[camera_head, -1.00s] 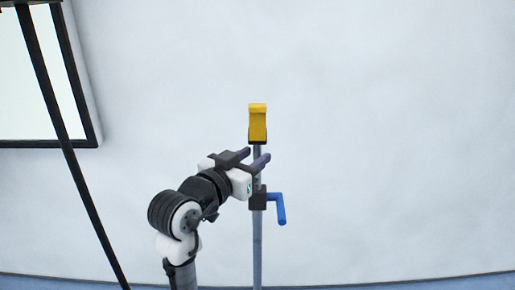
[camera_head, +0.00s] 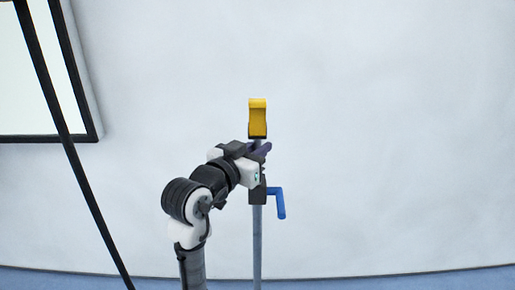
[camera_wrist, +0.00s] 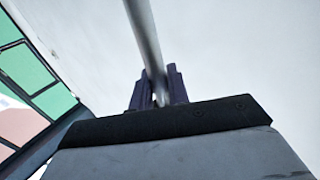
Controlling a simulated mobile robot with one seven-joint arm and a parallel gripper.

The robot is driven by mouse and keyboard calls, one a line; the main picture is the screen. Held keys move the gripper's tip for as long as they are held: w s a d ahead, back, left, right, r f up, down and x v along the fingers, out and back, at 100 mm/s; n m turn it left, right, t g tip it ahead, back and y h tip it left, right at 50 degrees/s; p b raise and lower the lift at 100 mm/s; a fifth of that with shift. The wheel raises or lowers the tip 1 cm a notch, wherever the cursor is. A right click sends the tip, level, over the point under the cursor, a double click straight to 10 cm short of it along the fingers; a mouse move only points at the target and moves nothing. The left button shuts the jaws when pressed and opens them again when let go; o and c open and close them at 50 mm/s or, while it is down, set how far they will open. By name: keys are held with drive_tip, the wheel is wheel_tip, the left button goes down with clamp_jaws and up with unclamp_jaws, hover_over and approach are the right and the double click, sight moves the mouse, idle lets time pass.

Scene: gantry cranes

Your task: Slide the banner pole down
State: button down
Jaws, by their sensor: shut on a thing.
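The banner pole (camera_head: 257,245) stands upright as a thin grey rod, with a yellow clamp (camera_head: 257,117) at its top. Below the clamp is a dark block with a blue crank handle (camera_head: 278,202). My gripper (camera_head: 262,149) is at the pole between the clamp and the dark block, with its fingers around the rod. In the wrist view, the pole (camera_wrist: 144,35) runs down between the two dark fingers of my gripper (camera_wrist: 160,88), which are shut on it. The gripper hides part of the pole in the head view.
A thin dark bar (camera_head: 70,150) slants down on the left, in front of a framed bright panel (camera_head: 28,75) on the pale wall (camera_head: 400,130). Green and pink panes (camera_wrist: 40,85) show at the left in the wrist view. The space right of the pole looks clear.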

wheel_tip(320, 180, down, 5)
drive_tip(key=b, duration=0.3)
drive_tip(key=shift+b, duration=0.35)
drive_tip(key=shift+r, duration=0.1)
drive_tip(key=c, duration=1.4)
unclamp_jaws()
drive_tip(key=b+v, duration=0.2)
drive_tip(key=v, duration=1.1)
drive_tip(key=shift+s+a, duration=0.25)
drive_tip(key=shift+s, duration=0.1)
drive_tip(key=shift+c, duration=0.2)
